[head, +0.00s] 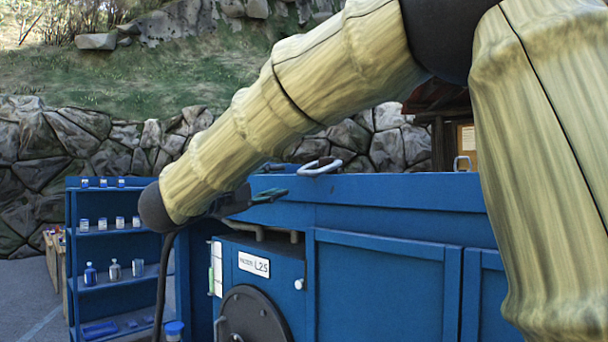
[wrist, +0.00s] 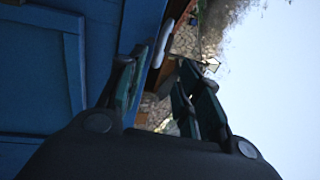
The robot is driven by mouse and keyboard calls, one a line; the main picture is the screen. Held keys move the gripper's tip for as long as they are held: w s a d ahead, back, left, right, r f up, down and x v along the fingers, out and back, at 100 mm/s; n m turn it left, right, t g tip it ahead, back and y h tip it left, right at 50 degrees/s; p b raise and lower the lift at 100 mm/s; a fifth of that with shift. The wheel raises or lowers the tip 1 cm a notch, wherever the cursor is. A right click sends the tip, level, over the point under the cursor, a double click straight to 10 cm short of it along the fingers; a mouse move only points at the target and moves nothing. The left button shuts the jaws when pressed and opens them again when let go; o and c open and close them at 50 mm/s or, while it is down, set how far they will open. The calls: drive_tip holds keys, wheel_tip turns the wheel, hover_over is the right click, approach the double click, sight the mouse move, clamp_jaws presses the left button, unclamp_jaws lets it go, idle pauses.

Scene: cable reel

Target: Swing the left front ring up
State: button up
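A pale ring (head: 320,167) lies low on the top edge of the blue housing (head: 400,190), in the middle of the head view. My gripper (head: 268,196) is in front of the housing's upper edge, left of and slightly below the low ring. Its two dark, green-padded fingers are apart with nothing between the pads. In the wrist view, a pale bar (wrist: 166,42), probably part of the low ring, shows beyond the gripper (wrist: 160,72). I see no contact with the ring.
A blue shelf (head: 108,237) with bottles and jars stands left. A round dark disc (head: 252,316) and a label plate (head: 254,264) are on the housing front. A stone wall (head: 80,140) runs behind. My arm covers much of the upper right.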

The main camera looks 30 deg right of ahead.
sight(305, 174)
drive_tip(key=p+x, duration=0.4)
drive_tip(key=x, duration=0.4)
drive_tip(key=shift+w+d+r, duration=0.1)
drive_tip(key=shift+w+d, duration=0.05)
drive_tip(key=shift+d, duration=0.2)
drive_tip(key=shift+p+x, duration=0.35)
drive_tip(key=shift+x, duration=0.45)
